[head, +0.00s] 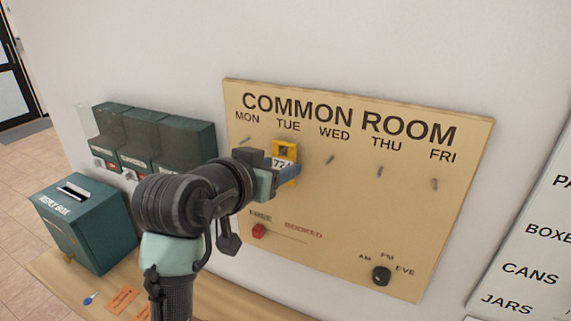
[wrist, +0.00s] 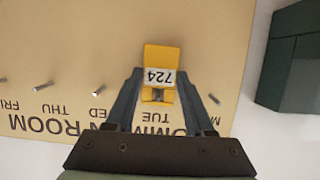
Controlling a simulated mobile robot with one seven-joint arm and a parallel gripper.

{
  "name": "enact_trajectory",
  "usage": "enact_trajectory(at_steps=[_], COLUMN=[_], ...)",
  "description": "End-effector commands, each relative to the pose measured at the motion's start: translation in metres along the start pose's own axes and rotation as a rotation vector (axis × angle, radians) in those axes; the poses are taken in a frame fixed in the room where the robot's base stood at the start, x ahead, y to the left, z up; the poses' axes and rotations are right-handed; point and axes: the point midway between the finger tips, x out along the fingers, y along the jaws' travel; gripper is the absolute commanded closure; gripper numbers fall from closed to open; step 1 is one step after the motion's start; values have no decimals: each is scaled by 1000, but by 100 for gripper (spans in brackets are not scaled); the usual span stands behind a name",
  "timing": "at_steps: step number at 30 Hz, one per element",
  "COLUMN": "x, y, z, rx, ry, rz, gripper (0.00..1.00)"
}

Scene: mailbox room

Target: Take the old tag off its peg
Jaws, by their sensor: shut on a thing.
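A yellow tag (head: 284,150) with a white label reading 724 is at the TUE place on the COMMON ROOM board (head: 330,225). My gripper (head: 282,170) is in front of the board with its fingers on the tag's two sides. In the wrist view the tag (wrist: 161,62) appears between the two fingers of my gripper (wrist: 158,88), shut on it. The TUE peg is hidden, so I cannot tell whether the tag is still on it.
Bare pegs show at MON, WED (head: 331,160), THU (head: 380,171) and FRI (head: 435,184). Below are a red slider (head: 259,231) and a black knob (head: 381,275). Green mailboxes (head: 185,142) and a REPLY BOX (head: 88,225) stand left. A blue key (head: 90,299) and orange slips (head: 122,299) lie on the shelf.

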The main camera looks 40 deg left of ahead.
Motion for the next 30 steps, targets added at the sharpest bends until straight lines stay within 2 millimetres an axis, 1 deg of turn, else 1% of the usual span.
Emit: enact_trajectory(at_steps=[3, 14, 30], x=[-1, -2, -17], y=[0, 0, 0], z=[-3, -2, 4], rx=[0, 0, -1], ry=[-1, -1, 0], rz=[0, 0, 0], gripper=[96, 96, 96])
